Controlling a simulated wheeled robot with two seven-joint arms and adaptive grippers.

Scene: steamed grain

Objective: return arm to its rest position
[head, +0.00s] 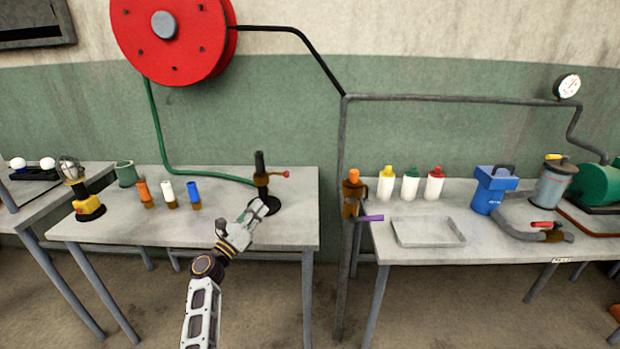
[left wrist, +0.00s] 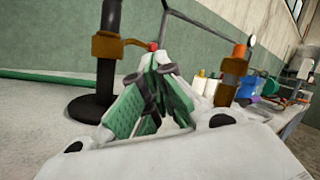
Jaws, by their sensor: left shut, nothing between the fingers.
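My left gripper (head: 256,210) reaches over the left table's front right part, close to the black stand (head: 260,175) with a red-tipped side lever. In the left wrist view its fingers (left wrist: 160,62) meet at the tips, with nothing between them. The black stand (left wrist: 104,60) shows there just to the left of the fingers, apart from them as far as I can tell. My right gripper is in neither view.
The left table (head: 200,232) bears a green cup, several small bottles and a yellow lamp. On the right table (head: 420,255) are a metal tray (head: 440,240), sauce-type bottles and a blue container (head: 490,190). A vertical pipe (head: 342,220) stands between the tables. A red reel (head: 185,45) hangs above.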

